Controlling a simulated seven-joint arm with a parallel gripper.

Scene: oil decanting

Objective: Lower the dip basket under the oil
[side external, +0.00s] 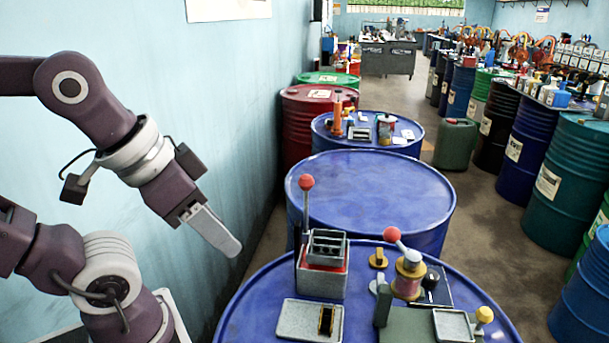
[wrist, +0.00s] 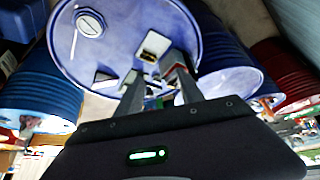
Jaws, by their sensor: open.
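The dip basket (side external: 326,243) is a dark slatted metal cage at the top of a grey box with a red band (side external: 322,283), on the nearest blue drum. An upright rod with a red ball knob (side external: 306,183) stands at its left side. The oil inside the box cannot be made out. My gripper (side external: 225,243) is open and empty, in the air left of the box and apart from it. In the wrist view its two fingers (wrist: 156,75) are spread over a blue drum top (wrist: 95,60), and partly hide small items there.
Beside the box are a second red-knobbed lever (side external: 391,234) on a brass-and-pink fixture, a grey tray (side external: 290,318) with a black-and-yellow piece, and a yellow-knobbed fixture (side external: 484,314). The blue drum behind (side external: 370,190) has a bare top. A wall stands at left.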

